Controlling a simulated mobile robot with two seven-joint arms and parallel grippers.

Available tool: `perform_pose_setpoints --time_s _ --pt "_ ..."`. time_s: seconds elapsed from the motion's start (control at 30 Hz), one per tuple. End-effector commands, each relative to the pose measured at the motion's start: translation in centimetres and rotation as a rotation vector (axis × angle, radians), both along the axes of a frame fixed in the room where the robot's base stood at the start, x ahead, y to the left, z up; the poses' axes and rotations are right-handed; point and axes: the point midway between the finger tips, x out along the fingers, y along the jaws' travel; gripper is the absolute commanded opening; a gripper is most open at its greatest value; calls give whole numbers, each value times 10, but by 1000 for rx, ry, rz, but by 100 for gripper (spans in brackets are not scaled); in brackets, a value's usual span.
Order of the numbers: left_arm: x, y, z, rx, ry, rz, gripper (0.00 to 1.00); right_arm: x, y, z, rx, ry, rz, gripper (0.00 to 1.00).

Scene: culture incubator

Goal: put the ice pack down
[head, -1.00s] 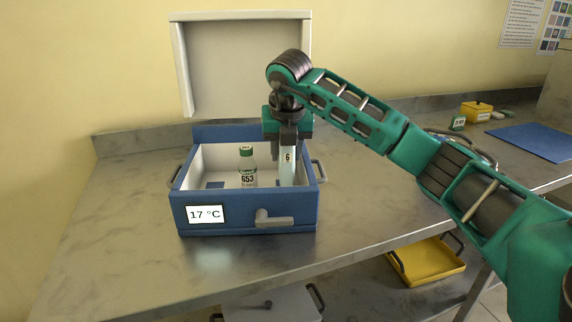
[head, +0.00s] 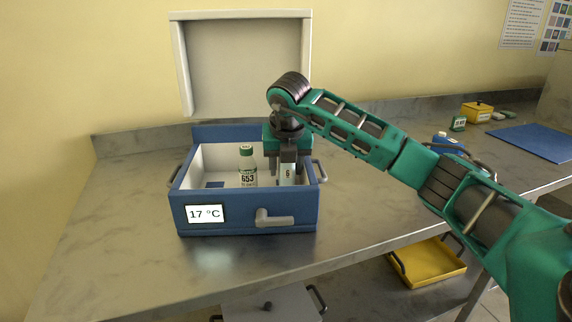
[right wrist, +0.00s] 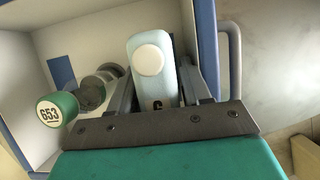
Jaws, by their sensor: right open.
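The ice pack (head: 288,176) is a pale blue block marked 6. It stands upright inside the right end of the blue incubator box (head: 243,216), its foot hidden by the front wall. In the right wrist view, the ice pack (right wrist: 153,84) shows its round white cap, between the two fingers. My right gripper (head: 288,160) points down into the box, open, with its fingers on either side of the pack. My left gripper is not in view.
A green-capped bottle (head: 247,168) marked 653 stands inside the box, left of the pack. The white lid (head: 247,68) is raised behind. A display (head: 204,214) reads 17 °C. The counter to the left (head: 110,230) is clear. A blue mat (head: 530,140) lies far right.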

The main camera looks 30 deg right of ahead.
Motion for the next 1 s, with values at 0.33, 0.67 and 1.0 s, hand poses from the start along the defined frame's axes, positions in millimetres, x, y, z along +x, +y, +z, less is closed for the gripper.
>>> perform_pose_setpoints --time_s 0.33,0.67,1.0 --pt "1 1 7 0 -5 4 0 -16 8 53 -1 -6 0 49" --pt "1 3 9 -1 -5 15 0 -36 20 106 0 -3 -1 49" --pt "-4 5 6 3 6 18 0 -41 23 116 0 -1 0 49"
